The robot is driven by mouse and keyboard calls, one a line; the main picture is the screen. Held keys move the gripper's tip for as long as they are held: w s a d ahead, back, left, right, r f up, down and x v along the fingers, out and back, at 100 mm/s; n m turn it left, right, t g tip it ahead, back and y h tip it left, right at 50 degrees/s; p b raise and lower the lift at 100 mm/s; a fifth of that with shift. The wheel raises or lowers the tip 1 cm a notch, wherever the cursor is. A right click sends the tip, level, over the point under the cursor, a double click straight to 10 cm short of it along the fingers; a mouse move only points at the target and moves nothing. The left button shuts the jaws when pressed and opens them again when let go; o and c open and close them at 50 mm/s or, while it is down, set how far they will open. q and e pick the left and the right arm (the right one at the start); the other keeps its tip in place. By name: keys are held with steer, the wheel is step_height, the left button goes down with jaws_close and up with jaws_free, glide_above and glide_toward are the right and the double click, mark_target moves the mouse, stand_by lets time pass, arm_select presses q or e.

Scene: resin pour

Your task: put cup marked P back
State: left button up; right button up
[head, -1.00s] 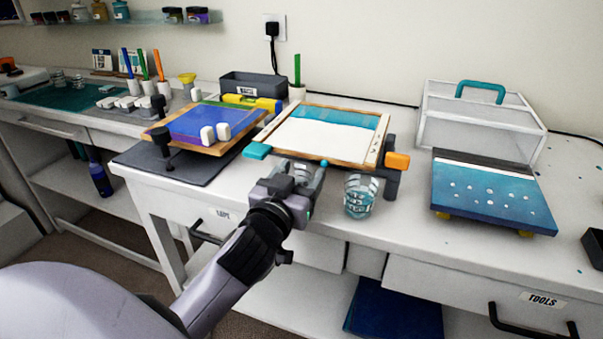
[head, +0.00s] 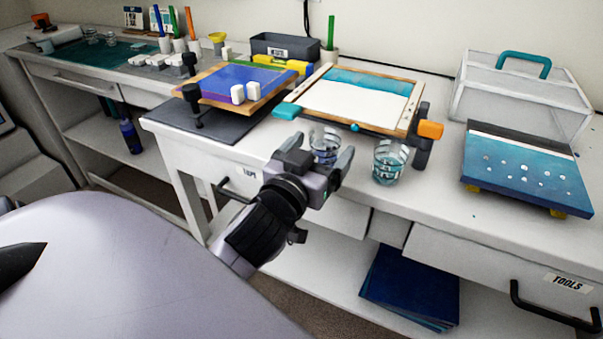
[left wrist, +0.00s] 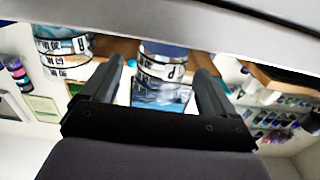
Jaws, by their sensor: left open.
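Two clear cups with printed bands and bluish contents stand near the front edge of the bench. One cup (head: 325,139) is between the fingers of my left gripper (head: 326,152), which is open. That cup also shows between the fingers in the left wrist view (left wrist: 163,72); a dark letter on its band looks like a P, but is small. I cannot tell whether the fingers touch it. The other cup (head: 389,162) stands just to the right, outside the fingers, and is at the upper left of the left wrist view (left wrist: 62,50). My right gripper is not in view.
A wood-framed panel (head: 350,100) on a stand with an orange clamp (head: 430,129) is right behind the cups. A blue-purple panel (head: 240,84) lies to the left. A blue dotted board (head: 525,170) and a clear box (head: 520,95) stand right.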

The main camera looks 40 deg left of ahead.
mark_target(319, 153)
arm_select(q)
steer(key=v, duration=0.4)
steer(key=shift+s, duration=0.2)
steer(key=shift+p+v, duration=0.7)
steer(key=shift+v, duration=0.1)
steer(key=s+d+f+m+g+h, duration=0.1)
steer(key=s+d+f+g+h, duration=0.1)
steer(key=f, duration=0.7)
steer(key=s+d+f+m+g+h+p, duration=0.1)
steer(key=s+d+f+m+g+h, duration=0.1)
steer(key=f, duration=0.8)
steer(key=s+d+f+m+g+h, duration=0.2)
steer(key=s+d+f+g, duration=0.1)
steer(key=f, duration=0.6)
steer(key=shift+s+d, duration=0.3)
steer(key=shift+s, duration=0.5)
steer(key=shift+p, duration=0.3)
step_height(319, 153, up, 5)
steer(key=p, duration=0.5)
steer(key=shift+a+r+p, duration=0.15)
steer(key=shift+p, duration=0.2)
